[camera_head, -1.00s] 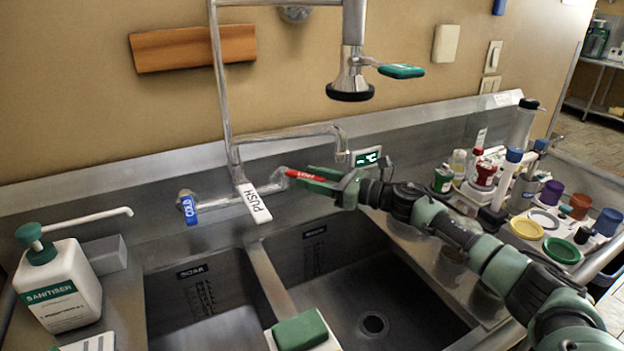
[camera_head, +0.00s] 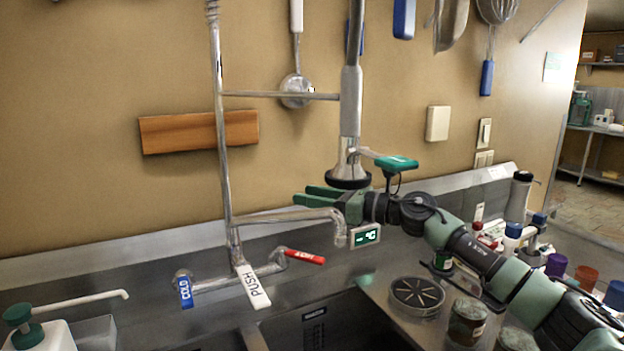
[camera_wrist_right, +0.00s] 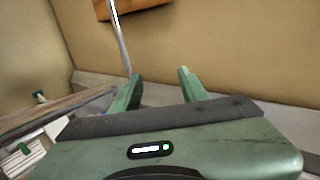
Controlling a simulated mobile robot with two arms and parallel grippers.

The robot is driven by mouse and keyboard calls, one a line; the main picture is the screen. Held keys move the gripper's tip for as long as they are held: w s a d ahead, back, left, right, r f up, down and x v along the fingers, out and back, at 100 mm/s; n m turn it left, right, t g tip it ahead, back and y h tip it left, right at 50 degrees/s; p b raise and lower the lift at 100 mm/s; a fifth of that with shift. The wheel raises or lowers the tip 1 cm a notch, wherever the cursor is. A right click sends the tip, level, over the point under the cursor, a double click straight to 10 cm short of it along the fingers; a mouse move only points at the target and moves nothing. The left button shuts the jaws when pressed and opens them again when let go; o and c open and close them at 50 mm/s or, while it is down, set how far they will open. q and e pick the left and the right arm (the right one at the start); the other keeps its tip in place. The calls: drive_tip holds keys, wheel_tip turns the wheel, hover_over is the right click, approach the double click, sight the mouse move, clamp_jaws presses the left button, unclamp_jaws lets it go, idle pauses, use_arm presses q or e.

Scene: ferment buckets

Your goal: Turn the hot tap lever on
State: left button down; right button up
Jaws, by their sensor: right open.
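The hot tap lever (camera_head: 305,257) is red and points to the right from the tap body, roughly level. The cold lever (camera_head: 185,291) is blue and hangs down at the left. Between them a white PUSH lever (camera_head: 252,285) hangs below the steel riser. My right gripper (camera_head: 308,196) is above the red lever, apart from it, with its fingers pointing left. In the right wrist view my right gripper (camera_wrist_right: 161,76) is open with nothing between its two green fingers. The red lever cannot be made out there. My left gripper is not in view.
A small display (camera_head: 365,236) sits behind the spout. Jars and bottles crowd the right counter. A pump bottle (camera_head: 40,333) stands at lower left.

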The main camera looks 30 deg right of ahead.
drive_tip(key=shift+r, duration=1.9)
